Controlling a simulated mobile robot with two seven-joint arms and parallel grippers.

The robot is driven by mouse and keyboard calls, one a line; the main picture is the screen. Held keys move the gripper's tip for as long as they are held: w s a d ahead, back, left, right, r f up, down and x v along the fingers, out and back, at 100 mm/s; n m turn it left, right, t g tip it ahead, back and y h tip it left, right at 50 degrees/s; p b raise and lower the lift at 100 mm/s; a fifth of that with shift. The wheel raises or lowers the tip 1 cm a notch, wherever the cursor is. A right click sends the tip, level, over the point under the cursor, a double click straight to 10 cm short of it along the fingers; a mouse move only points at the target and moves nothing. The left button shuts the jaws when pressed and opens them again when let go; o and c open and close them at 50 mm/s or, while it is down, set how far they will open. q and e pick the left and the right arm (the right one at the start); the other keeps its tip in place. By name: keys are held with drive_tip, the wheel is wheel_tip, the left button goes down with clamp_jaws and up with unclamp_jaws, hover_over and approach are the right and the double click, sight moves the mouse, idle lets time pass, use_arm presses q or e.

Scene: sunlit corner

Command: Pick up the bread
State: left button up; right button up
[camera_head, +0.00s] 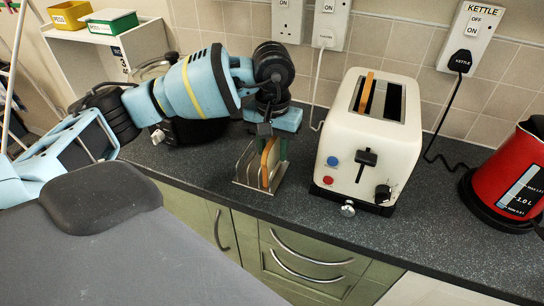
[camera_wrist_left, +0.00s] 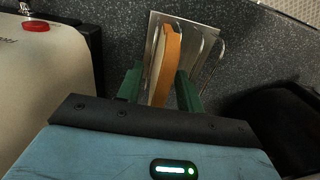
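A slice of bread (camera_head: 268,162) stands upright in a metal toast rack (camera_head: 244,172) on the dark counter. My left gripper (camera_head: 273,146) reaches down over the rack from above. In the left wrist view the bread (camera_wrist_left: 164,62) stands between the two green fingers of the gripper (camera_wrist_left: 160,90). Small gaps seem to show between the fingers and the slice, so the gripper looks open around it. Another slice of bread (camera_head: 367,93) sits in one slot of the white toaster (camera_head: 345,140); the other slot looks empty. My right gripper is not in view.
The toaster stands close to the right of the rack. A red kettle (camera_head: 512,172) is at the far right. A dark pot (camera_head: 190,128) stands behind my left arm. Sockets and cords line the tiled wall.

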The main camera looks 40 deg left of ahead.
use_arm(q)
clamp_jaws()
drive_tip(key=shift+r, duration=0.1)
